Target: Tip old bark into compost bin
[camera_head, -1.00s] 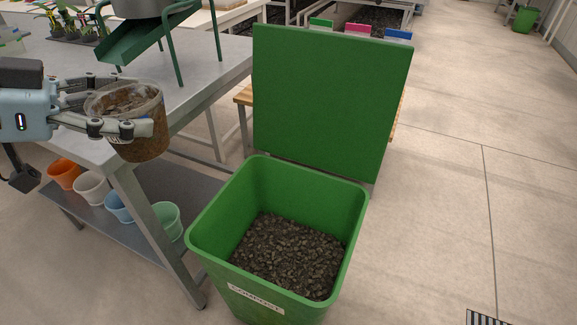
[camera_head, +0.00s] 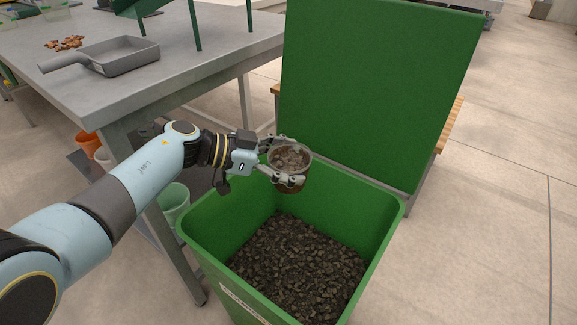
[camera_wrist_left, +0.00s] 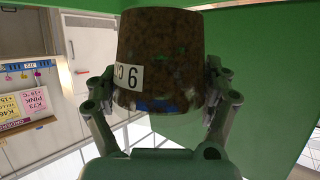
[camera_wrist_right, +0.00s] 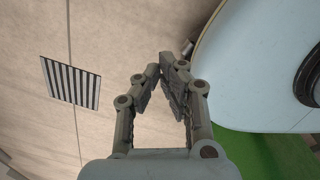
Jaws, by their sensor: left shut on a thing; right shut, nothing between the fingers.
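My left gripper (camera_head: 289,160) is shut on a clear pot (camera_head: 290,183) filled with old brown bark. The pot is upright above the open compost bin (camera_head: 192,237), near its back wall.
A grey metal bench (camera_head: 100,100) stands at the left, with a grey scoop-like pan (camera_head: 118,57) and brown pieces (camera_head: 66,43) on it. Coloured pots, one of them pale green (camera_head: 174,200), stand on its lower shelf. The floor at the right is clear.

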